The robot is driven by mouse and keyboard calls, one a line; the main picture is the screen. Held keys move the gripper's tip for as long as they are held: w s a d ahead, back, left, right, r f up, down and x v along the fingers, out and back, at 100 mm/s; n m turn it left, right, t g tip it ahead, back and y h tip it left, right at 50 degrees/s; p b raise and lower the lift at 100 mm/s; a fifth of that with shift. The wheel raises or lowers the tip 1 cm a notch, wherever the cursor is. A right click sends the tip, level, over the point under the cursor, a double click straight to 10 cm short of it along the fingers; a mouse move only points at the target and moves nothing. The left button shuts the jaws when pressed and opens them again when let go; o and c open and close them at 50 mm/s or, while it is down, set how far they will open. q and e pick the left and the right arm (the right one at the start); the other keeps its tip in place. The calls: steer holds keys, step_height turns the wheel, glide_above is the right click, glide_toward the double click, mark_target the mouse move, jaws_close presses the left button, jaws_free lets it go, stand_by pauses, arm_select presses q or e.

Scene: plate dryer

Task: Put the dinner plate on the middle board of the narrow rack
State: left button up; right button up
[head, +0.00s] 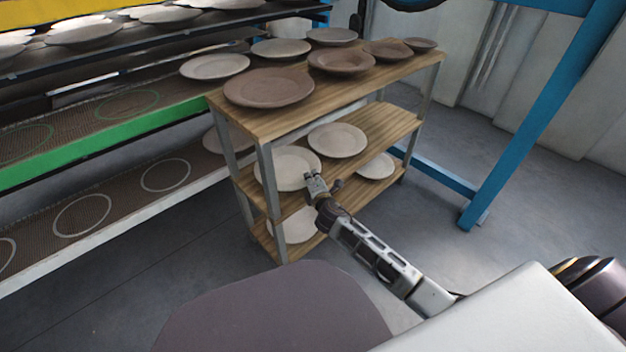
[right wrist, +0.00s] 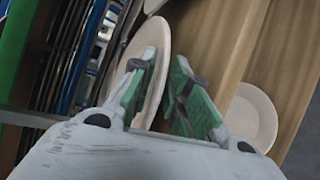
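The narrow rack (head: 232,118) is a wooden stand with three boards and grey metal legs. A pale dinner plate (head: 285,165) is at the left end of its middle board (head: 385,138). My right gripper (head: 316,184) is at the near edge of this plate. In the right wrist view the green fingers (right wrist: 166,75) stand apart on either side of the plate's rim (right wrist: 160,45), with a small gap at the right finger. Whether the plate rests fully on the board is hard to tell. My left gripper is not in view.
Another plate (head: 338,140) lies farther right on the middle board. Plates also lie on the bottom board, and several fill the top board, including a brown one (head: 268,88). A dryer with a green-edged shelf (head: 110,130) stands left. A blue post (head: 530,115) stands right.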

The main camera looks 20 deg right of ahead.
steer(key=shift+s+r, duration=0.1)
steer(key=shift+r, duration=0.05)
